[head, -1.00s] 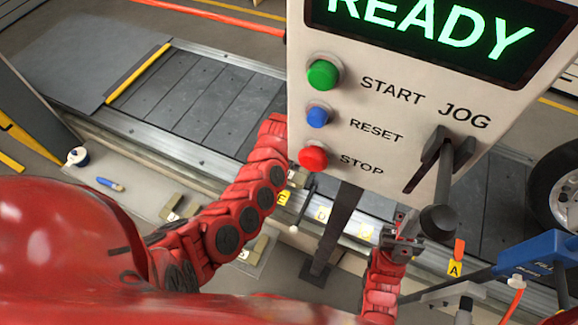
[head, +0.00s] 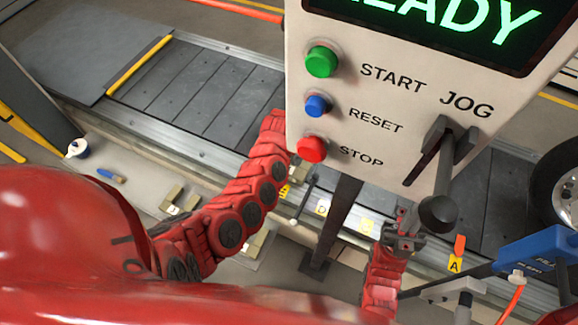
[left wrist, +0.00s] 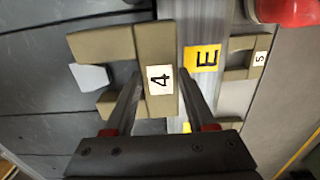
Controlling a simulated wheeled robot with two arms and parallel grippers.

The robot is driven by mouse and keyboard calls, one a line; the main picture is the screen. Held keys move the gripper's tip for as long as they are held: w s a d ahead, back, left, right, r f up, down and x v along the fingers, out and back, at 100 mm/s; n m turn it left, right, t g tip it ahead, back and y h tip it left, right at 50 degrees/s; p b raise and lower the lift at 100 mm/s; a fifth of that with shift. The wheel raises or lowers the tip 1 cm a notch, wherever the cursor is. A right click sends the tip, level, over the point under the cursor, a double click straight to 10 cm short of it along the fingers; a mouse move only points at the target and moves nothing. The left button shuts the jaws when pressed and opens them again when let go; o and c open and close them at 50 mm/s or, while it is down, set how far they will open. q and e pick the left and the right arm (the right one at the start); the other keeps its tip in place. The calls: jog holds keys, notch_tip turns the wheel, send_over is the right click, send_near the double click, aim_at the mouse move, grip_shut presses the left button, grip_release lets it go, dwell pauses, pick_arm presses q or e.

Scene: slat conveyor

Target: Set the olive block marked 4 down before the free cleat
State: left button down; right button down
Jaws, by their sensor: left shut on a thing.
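The olive block marked 4 (left wrist: 155,60) is in the left wrist view, with two arms pointing left over the dark conveyor slats. My left gripper (left wrist: 158,85) is shut on its marked part, one finger on each side. A pale grey piece (left wrist: 90,78) shows between the block's arms; I cannot tell whether it is a cleat. In the head view, the control box hides the left gripper and most of the block. My right gripper (head: 405,240) is below the JOG lever; its jaw gap is unclear.
A yellow label E (left wrist: 203,57) is on the metal rail beside the block. Another olive block (left wrist: 245,58) lies right of it. The control box (head: 400,90) blocks the middle of the head view. The slats (head: 205,90) at left are bare, near a yellow bar (head: 140,65).

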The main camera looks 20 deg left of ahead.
pick_arm(q)
jog(key=shift+f, duration=0.2)
jog(key=shift+c, duration=0.7)
grip_release()
notch_tip(320, 180, up, 17)
jog(key=p, duration=0.3)
jog(key=shift+r+p, duration=0.2)
jog(key=shift+p, duration=0.15)
